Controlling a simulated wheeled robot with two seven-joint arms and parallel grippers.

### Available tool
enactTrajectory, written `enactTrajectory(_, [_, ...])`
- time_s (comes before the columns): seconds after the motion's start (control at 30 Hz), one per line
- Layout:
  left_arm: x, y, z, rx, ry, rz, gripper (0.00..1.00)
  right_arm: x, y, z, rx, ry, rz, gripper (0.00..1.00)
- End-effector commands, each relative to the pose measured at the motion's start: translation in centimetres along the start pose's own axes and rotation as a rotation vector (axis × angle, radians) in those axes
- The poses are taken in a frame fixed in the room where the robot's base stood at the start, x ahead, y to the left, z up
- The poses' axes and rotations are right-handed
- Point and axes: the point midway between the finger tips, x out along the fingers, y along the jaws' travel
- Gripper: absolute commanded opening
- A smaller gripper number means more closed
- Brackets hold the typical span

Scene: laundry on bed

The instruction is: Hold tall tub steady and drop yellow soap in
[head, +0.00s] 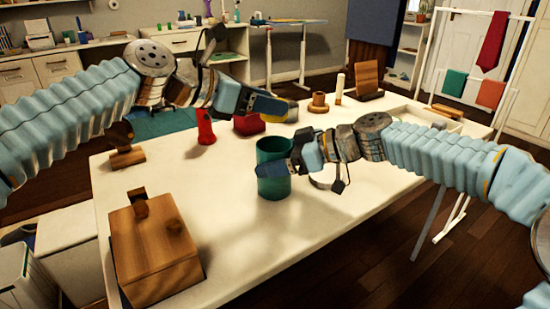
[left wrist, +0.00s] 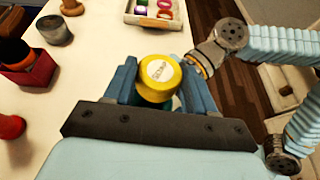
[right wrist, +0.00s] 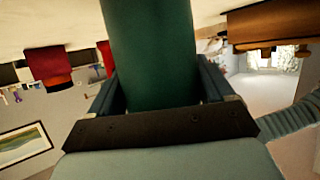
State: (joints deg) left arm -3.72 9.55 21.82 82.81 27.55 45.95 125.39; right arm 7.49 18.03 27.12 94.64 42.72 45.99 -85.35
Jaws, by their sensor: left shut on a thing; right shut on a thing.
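The tall green tub (head: 273,180) stands upright on the white table. My right gripper (head: 285,168) is shut on its side, and the tub's wall fills the space between the fingers in the right wrist view (right wrist: 150,50). The yellow soap (left wrist: 160,78) is a round piece with a pale label on its face. My left gripper (left wrist: 160,88) is shut on it, one finger on each side. In the head view the soap (head: 293,112) shows only partly past the left fingers, above and behind the tub's rim.
A red pointed object (head: 205,128) and a red box (head: 249,124) stand behind the tub. A wooden box (head: 152,245) is at the near left. A tray (head: 432,118) lies at the far right. The table is clear in front of the tub.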

Motion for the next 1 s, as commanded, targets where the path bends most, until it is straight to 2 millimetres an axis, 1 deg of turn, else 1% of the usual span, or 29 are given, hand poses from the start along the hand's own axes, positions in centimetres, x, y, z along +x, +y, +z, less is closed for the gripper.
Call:
enactTrajectory(0.43, [1.1, 0.0, -2.8, -0.002, 0.000, 0.001, 0.24, 0.0, 0.0, 0.0, 0.000, 0.000, 0.000, 0.51])
enactTrajectory(0.57, [1.2, 0.0, -3.1, -0.001, 0.000, 0.002, 0.24, 0.0, 0.0, 0.0, 0.000, 0.000, 0.000, 0.51])
enactTrajectory(0.8, [1.3, 0.0, -3.1, -0.001, -0.001, 0.002, 0.24, 0.0, 0.0, 0.0, 0.000, 0.000, 0.000, 0.51])
enactTrajectory(0.83, [1.3, 0.0, -3.1, -0.001, -0.001, 0.002, 0.60, 0.0, 0.0, 0.0, 0.000, 0.000, 0.000, 0.51])
enactTrajectory(1.0, [1.3, 0.0, -3.1, -0.001, -0.001, 0.002, 0.85, 0.0, 0.0, 0.0, 0.000, 0.000, 0.000, 0.51])
